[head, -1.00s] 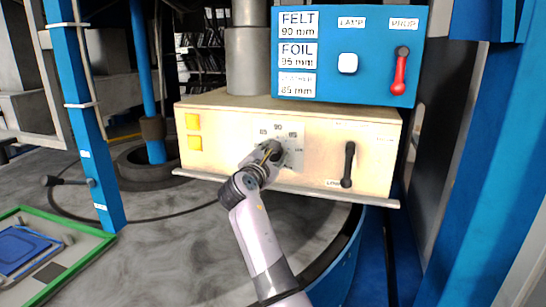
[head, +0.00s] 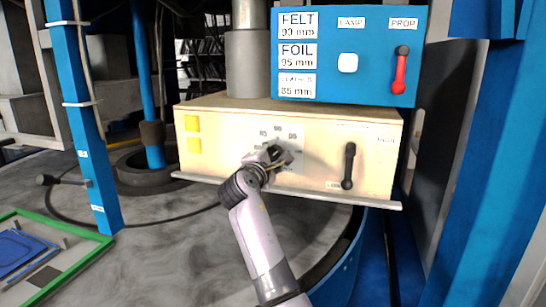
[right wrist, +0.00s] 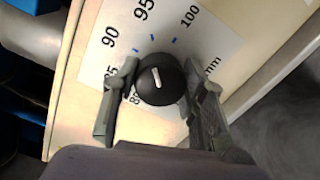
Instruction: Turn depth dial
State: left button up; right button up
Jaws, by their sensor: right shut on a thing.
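The depth dial (right wrist: 157,82) is a round black knob with a short white pointer line, seen in the right wrist view. Its pointer is directed up and slightly left, roughly toward the blue tick below the 95. The white scale plate (right wrist: 215,45) around it carries numbers such as 90, 95 and 100. My right gripper (right wrist: 161,66) has one finger on each side of the knob and is shut on it. In the head view my right gripper (head: 277,154) covers the dial in front of the pale control box (head: 225,125). My left gripper is not in view.
Right of the dial is a black lever (head: 349,165). A green-framed tray (head: 85,232) lies lower left.

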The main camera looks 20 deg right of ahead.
jog(key=shift+f, duration=0.1)
jog(key=o, duration=1.2)
jog(key=shift+c, duration=0.2)
jog(key=shift+s+a, duration=0.1)
jog(key=v, duration=0.7)
jog(key=shift+s+a, duration=0.1)
jog(key=shift+s, duration=0.1)
